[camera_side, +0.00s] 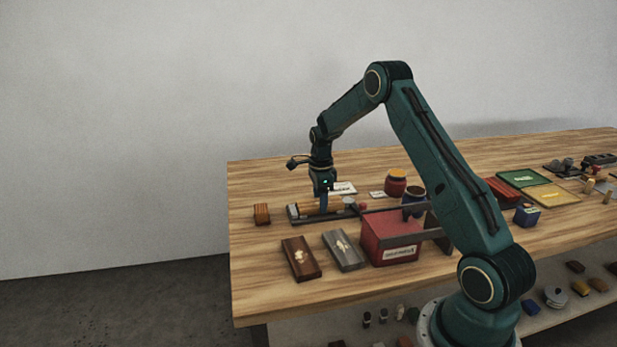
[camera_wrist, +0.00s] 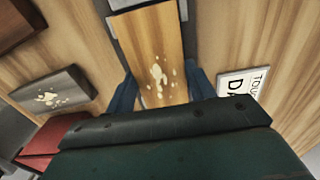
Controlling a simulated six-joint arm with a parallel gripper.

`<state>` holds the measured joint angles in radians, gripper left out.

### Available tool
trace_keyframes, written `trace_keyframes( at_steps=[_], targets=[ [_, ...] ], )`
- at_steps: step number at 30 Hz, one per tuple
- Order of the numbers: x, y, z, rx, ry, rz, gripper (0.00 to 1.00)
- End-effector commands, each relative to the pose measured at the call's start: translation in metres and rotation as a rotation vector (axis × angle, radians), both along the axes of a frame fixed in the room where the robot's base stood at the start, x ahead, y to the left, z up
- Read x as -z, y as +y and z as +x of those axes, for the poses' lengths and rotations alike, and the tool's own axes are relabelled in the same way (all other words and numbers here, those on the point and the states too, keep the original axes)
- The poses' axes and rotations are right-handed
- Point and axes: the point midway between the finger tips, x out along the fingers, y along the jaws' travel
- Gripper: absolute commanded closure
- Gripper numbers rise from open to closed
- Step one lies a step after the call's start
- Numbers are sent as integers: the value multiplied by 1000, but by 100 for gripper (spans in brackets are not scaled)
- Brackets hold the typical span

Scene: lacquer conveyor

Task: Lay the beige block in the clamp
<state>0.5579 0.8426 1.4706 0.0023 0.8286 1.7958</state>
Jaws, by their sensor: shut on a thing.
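The beige block (camera_wrist: 155,38), orange-tan with a pale petal inlay on top, lies between my gripper's two blue fingers in the wrist view. My gripper (camera_wrist: 158,88) is shut on its sides. In the side view my gripper (camera_side: 323,207) points straight down at the clamp (camera_side: 296,217), a dark low frame on the table. The block shows there as a small orange strip (camera_side: 308,208) within the clamp's outline. Grey clamp parts (camera_wrist: 118,4) show around the block's far end in the wrist view. Whether the block rests on the clamp's bed is hidden.
A striped wooden block (camera_side: 262,214) stands left of the clamp. A dark brown inlaid block (camera_side: 300,259) and a grey one (camera_side: 343,250) lie in front.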

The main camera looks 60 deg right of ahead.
Motion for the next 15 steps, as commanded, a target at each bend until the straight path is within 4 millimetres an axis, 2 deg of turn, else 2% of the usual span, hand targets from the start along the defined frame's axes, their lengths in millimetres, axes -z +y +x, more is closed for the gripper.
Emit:
trace_keyframes(
  at_steps=[13, 14, 15],
  targets=[
    [4, 0, 0, 0, -1, -1, 71],
    [5, 0, 0, 0, -1, -1, 44],
    [4, 0, 0, 0, -1, -1, 36]
  ],
)
